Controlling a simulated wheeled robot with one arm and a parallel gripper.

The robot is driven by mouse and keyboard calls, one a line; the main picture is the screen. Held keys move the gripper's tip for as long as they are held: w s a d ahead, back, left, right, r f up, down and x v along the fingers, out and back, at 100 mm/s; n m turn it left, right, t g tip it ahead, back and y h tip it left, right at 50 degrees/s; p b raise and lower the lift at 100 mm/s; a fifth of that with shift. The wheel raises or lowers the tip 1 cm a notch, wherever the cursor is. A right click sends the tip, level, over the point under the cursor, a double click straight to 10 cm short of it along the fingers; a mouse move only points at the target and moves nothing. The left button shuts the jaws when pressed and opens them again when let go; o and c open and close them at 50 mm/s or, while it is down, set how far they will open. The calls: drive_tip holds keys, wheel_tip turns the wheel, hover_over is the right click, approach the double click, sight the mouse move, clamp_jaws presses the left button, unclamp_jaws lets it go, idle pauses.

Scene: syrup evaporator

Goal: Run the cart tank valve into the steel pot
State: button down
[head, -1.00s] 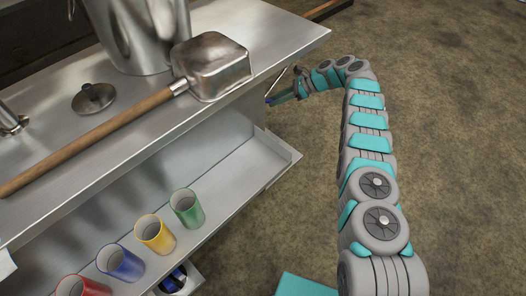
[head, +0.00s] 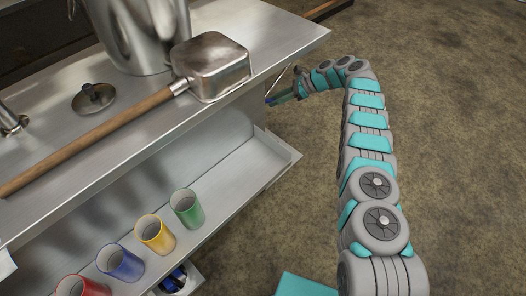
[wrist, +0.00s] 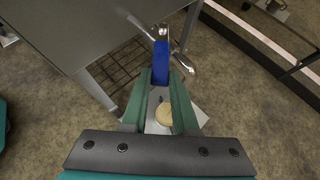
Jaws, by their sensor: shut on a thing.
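My gripper (head: 284,97) is at the right end of the steel cart top, beside its edge. In the wrist view its teal fingers (wrist: 161,85) are closed around a blue lever (wrist: 160,62), which looks like the valve handle. A shiny metal fitting (wrist: 183,62) shows just right of the lever. Below, seen between the fingers, is a pale round tan thing (wrist: 164,114) on or in a light grey surface; I cannot tell whether it belongs to the steel pot. A tall steel vessel (head: 143,38) stands on the cart top. Any flow from the valve is not visible.
A long-handled steel dipper (head: 211,68) and a small round lid (head: 94,99) lie on the cart top. Red, blue (head: 121,263), yellow (head: 155,234) and green (head: 187,209) cups stand on the lower shelf (head: 240,178). The floor at right is clear.

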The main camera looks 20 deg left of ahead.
drive_tip(key=shift+s+r+m, duration=0.1)
drive_tip(key=shift+m, duration=0.2)
drive_tip(key=shift+s+d+m+t+y+b, duration=0.15)
drive_tip(key=shift+s+m+t+b, duration=0.25)
drive_tip(key=shift+s+m+t, duration=0.2)
drive_tip(key=shift+s+d+m+t+y+b, duration=0.15)
drive_tip(key=shift+s+m+t+b, duration=0.3)
drive_tip(key=shift+t, duration=0.25)
drive_tip(key=shift+s, duration=0.1)
drive_tip(key=shift+s+m+t+b, duration=1.15)
drive_tip(key=shift+m+t+b, duration=0.3)
drive_tip(key=shift+b, duration=0.45)
drive_tip(key=shift+a, duration=0.1)
